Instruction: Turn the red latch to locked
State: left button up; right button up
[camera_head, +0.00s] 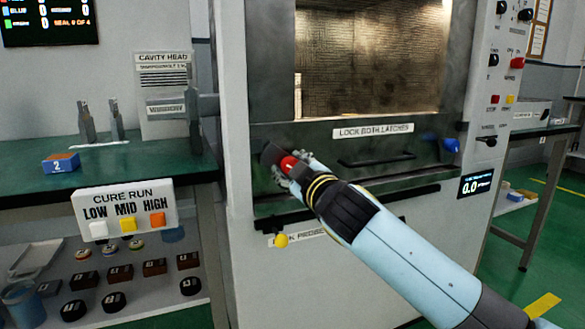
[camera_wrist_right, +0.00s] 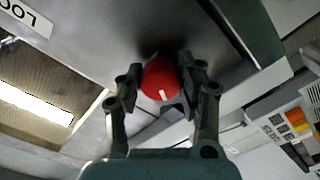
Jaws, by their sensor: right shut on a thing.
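The red latch (camera_head: 289,163) is a round knob at the left of the dark microwave door, below the lit window. In the right wrist view the red latch (camera_wrist_right: 160,78) sits between the two dark fingers, with a short white mark on its face. My right gripper (camera_head: 284,167) is shut on it; in the right wrist view the fingers (camera_wrist_right: 158,82) press on both sides. A blue latch (camera_head: 449,145) is at the door's right side. A label (camera_head: 373,130) between them reads "LOCK BOTH LATCHES". My left gripper is not in view.
A "CURE RUN" button box (camera_head: 126,213) and a green bench (camera_head: 110,160) stand at the left. A small display (camera_head: 475,183) reads 0.0. A dark handle bar (camera_head: 376,159) crosses the door.

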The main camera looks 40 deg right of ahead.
jog(key=o, duration=1.1)
jog(key=shift+w, duration=0.1)
jog(key=shift+o, duration=0.2)
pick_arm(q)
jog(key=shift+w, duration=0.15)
pick_arm(e)
jog(key=v, duration=1.2)
